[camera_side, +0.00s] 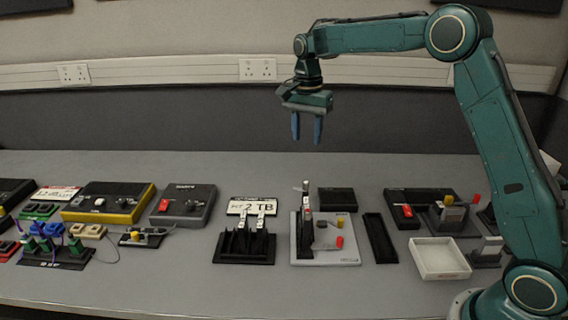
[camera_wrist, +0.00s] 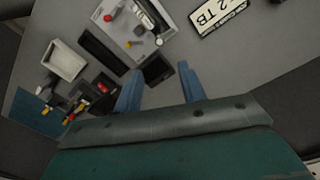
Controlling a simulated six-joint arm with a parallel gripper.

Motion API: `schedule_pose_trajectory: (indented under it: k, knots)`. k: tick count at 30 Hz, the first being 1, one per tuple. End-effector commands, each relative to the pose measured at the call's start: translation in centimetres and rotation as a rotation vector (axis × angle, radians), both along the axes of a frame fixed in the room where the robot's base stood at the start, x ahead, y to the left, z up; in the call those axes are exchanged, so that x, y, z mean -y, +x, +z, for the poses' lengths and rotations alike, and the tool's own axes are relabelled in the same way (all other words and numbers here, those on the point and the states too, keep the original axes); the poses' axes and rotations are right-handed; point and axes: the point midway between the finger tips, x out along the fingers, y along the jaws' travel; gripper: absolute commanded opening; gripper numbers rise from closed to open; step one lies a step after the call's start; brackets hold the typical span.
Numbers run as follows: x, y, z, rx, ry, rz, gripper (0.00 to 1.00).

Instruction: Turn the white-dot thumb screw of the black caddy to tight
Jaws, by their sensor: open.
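My gripper (camera_side: 307,135) is open and empty, high above the back of the table with its fingers pointing down. It also shows in the wrist view (camera_wrist: 160,72). A tall black upright piece (camera_side: 305,235), possibly the black caddy, stands on a light grey base plate (camera_side: 325,257) below my gripper, apart from it. Beside it on the plate are a dark round knob (camera_side: 320,224), a yellow knob (camera_side: 340,222) and a red knob (camera_side: 340,242). The plate (camera_wrist: 120,33) is at the top of the wrist view. I cannot make out a white dot on any screw.
A black rack (camera_side: 245,252) with labelled pieces stands to the left, before a "2 TB" sign (camera_side: 257,205). A black box (camera_side: 337,200), a narrow black tray (camera_side: 380,240) and a white tray (camera_side: 438,260) are nearby. Boxes with coloured parts crowd the left. The front table edge is clear.

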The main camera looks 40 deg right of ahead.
Motion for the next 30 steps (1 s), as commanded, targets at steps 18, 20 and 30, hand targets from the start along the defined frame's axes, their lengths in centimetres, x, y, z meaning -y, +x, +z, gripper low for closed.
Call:
schedule_pose_trajectory:
  k: [18,20,30]
  knots:
    - [0.0,-0.2,-7.4,-0.004,0.001,0.0,0.41]
    - [0.0,-0.3,-8.3,-0.003,0.001,0.0,0.41]
    - [0.1,-0.3,-12.5,-0.003,0.001,0.001,0.41]
